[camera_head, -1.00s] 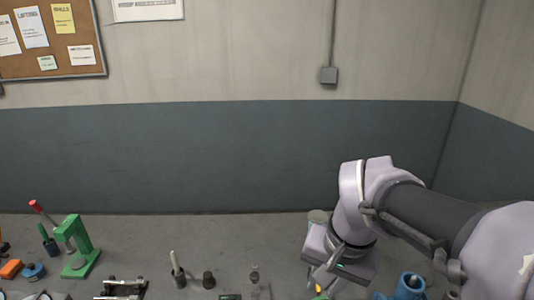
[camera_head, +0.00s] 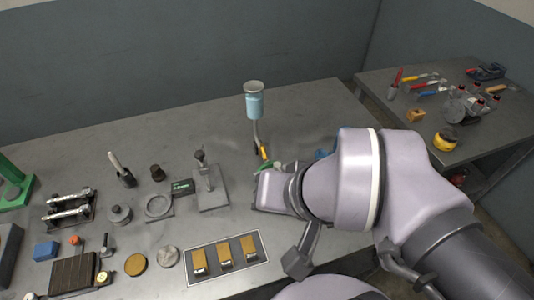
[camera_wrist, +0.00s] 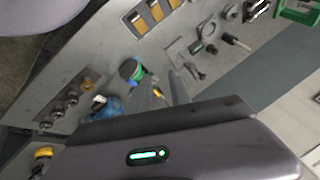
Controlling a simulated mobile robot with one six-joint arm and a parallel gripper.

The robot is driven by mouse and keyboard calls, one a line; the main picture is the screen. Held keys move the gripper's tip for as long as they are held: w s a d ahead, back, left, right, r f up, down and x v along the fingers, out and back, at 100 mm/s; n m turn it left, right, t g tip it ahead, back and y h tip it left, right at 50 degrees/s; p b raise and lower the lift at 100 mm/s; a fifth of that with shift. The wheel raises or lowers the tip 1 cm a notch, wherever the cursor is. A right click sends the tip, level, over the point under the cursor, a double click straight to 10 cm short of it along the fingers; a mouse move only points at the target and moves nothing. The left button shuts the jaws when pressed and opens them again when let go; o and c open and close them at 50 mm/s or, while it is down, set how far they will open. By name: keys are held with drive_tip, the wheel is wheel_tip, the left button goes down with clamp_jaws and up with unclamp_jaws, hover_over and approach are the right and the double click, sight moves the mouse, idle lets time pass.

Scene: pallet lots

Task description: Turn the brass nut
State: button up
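In the head view my gripper's fingers are largely hidden.
A blue object (camera_wrist: 106,107) lies close to the row. A light-blue cup on a stand (camera_head: 254,104) rises behind my wrist. A panel with three brass blocks (camera_head: 206,279) lies at the front. A side table (camera_head: 380,82) with tools stands right.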

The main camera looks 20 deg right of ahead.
drive_tip(key=w+d+r+n+g+h+p, duration=0.1)
drive_tip(key=w+d+r+n+g+p, duration=0.1)
drive_tip(key=w+d+r+n+p, duration=0.3)
drive_tip(key=w+d+r+n+g+p, duration=0.1)
drive_tip(key=w+r+p, duration=0.1)
drive_tip(key=w+p, duration=0.6)
drive_tip(key=w+d+f+n+g+h+p, duration=0.1)
drive_tip(key=w+d+f+n+g+p, duration=0.15)
drive_tip(key=w+d+p, duration=0.25)
drive_tip(key=shift+n, duration=0.95)
drive_tip(key=f+b, duration=0.1)
drive_tip(key=f, duration=0.5)
drive_tip(key=d+f+b, duration=0.1)
drive_tip(key=f, duration=0.6)
drive_tip(key=w+f+b, duration=0.1)
drive_tip(key=f, duration=0.6)
drive_tip(key=shift+d+f, duration=0.15)
drive_tip(key=shift+f, duration=0.05)
clamp_jaws()
